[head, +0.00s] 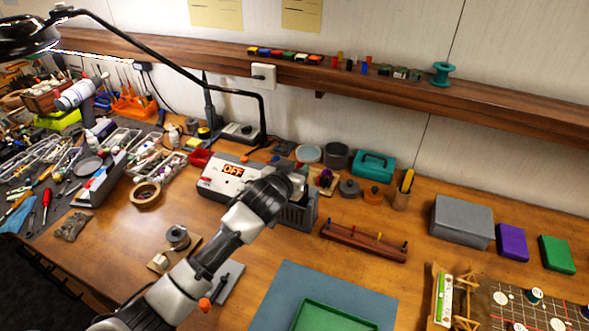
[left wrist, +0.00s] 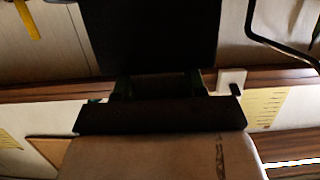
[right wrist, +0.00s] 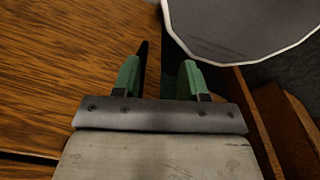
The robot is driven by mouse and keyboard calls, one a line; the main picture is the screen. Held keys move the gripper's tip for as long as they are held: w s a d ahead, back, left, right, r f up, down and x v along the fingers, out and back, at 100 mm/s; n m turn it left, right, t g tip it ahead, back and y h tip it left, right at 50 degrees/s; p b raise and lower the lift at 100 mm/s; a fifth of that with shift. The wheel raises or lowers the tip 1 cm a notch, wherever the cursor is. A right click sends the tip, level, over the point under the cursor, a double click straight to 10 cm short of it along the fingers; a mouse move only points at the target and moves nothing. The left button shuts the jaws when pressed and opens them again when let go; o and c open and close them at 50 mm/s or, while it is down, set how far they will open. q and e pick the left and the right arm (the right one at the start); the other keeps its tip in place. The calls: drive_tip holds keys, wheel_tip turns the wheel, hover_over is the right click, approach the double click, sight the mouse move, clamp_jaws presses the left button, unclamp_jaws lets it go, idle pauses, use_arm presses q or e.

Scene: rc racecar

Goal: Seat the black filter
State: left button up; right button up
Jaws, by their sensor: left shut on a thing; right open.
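A large black block, which looks like the black filter (left wrist: 150,35), fills the top middle of the left wrist view, at the fingers of my left gripper (left wrist: 155,85). The fingers are dark and mostly hidden, but shut on it. In the head view my left gripper (head: 290,184) is over the right part of a grey-white machine (head: 212,183) whose display reads OFF (head: 234,170). My wrist hides much of the machine's top, and I cannot tell whether the filter touches it. My right gripper (right wrist: 160,80) is open and empty, with green fingertips apart; it is outside the head view.
A wooden rack with pegs (head: 364,243) stands right of the machine. A teal box (head: 374,166) and round tins are behind. A lamp arm (head: 185,62) arches over the bench. A green tray (head: 335,318) lies on a blue-grey mat (head: 300,282). A dark, pale-rimmed surface (right wrist: 235,25) is near my right gripper.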

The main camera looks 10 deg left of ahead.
use_arm(q)
drive_tip(key=shift+f+b, duration=1.45)
drive_tip(key=shift+f, duration=1)
drive_tip(key=o, duration=0.7)
drive_tip(key=shift+s, duration=0.1)
drive_tip(key=o, duration=0.5)
drive_tip(key=shift+f, duration=0.1)
drive_tip(key=shift+s, duration=0.2)
drive_tip(key=shift+s, duration=0.25)
drive_tip(key=shift+r+b+v, duration=0.2)
drive_tip(key=shift+b+v, duration=0.2)
drive_tip(key=shift+v, duration=2.15)
drive_tip(key=shift+r+b+v, duration=0.2)
drive_tip(key=shift+b+v, duration=0.2)
drive_tip(key=shift+v, duration=2.1)
